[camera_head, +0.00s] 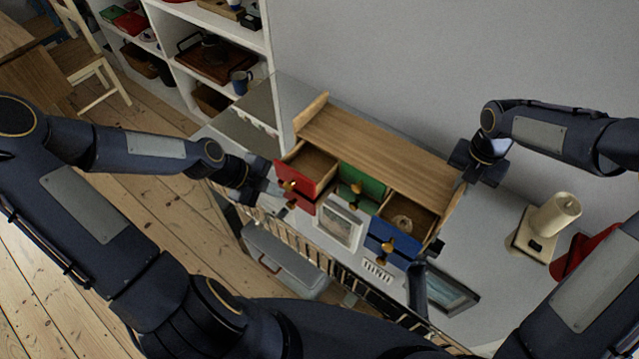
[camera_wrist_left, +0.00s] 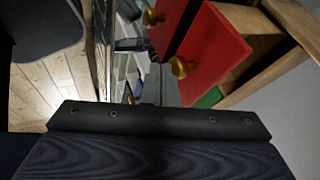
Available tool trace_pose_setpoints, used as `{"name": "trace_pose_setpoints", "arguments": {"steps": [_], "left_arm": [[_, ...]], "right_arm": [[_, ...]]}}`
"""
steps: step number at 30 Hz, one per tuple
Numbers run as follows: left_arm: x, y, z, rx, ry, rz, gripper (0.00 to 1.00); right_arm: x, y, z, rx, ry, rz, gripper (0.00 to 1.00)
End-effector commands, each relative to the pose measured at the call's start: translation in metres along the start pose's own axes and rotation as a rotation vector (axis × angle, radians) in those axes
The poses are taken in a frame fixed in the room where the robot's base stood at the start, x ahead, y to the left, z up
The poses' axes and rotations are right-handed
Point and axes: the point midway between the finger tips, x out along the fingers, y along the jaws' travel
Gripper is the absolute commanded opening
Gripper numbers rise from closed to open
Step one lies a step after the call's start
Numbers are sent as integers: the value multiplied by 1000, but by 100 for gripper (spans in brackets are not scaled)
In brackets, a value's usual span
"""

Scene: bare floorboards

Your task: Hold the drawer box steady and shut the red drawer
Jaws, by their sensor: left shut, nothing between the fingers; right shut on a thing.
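The wooden drawer box (camera_head: 385,143) stands on a grey top against the wall. Its red drawer (camera_head: 307,172) at the upper left is pulled out, with a brass knob on its front. The red drawer (camera_wrist_left: 215,52) and its knob (camera_wrist_left: 180,67) also show in the left wrist view, just beyond my gripper's dark finger. My left gripper (camera_head: 272,190) is shut and empty, close to the left of the red front; whether it touches is unclear. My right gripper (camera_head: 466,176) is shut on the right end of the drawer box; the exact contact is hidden.
The blue drawer (camera_head: 393,240) is also pulled out, with an object inside. The green drawer (camera_head: 361,188) sits between them. A picture frame (camera_head: 340,226) stands before the box. A cream device (camera_head: 545,226) is at right. White shelves (camera_head: 220,22) stand behind left.

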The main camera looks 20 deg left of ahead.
Motion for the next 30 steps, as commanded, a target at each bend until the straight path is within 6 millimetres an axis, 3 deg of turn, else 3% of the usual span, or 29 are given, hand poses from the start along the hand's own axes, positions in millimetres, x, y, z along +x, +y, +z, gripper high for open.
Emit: {"name": "trace_pose_setpoints", "arguments": {"steps": [14, 24, 30], "left_arm": [[4, -7, 0, 0, 2, 0, 0], [40, -76, -1, 5, 3, -2, 0], [51, -96, 0, 1, 1, -1, 0]], "right_arm": [[0, 1, 0, -1, 0, 1, 0], [0, 1, 0, -2, 0, 1, 0], [0, 1, 0, -2, 0, 1, 0]]}}
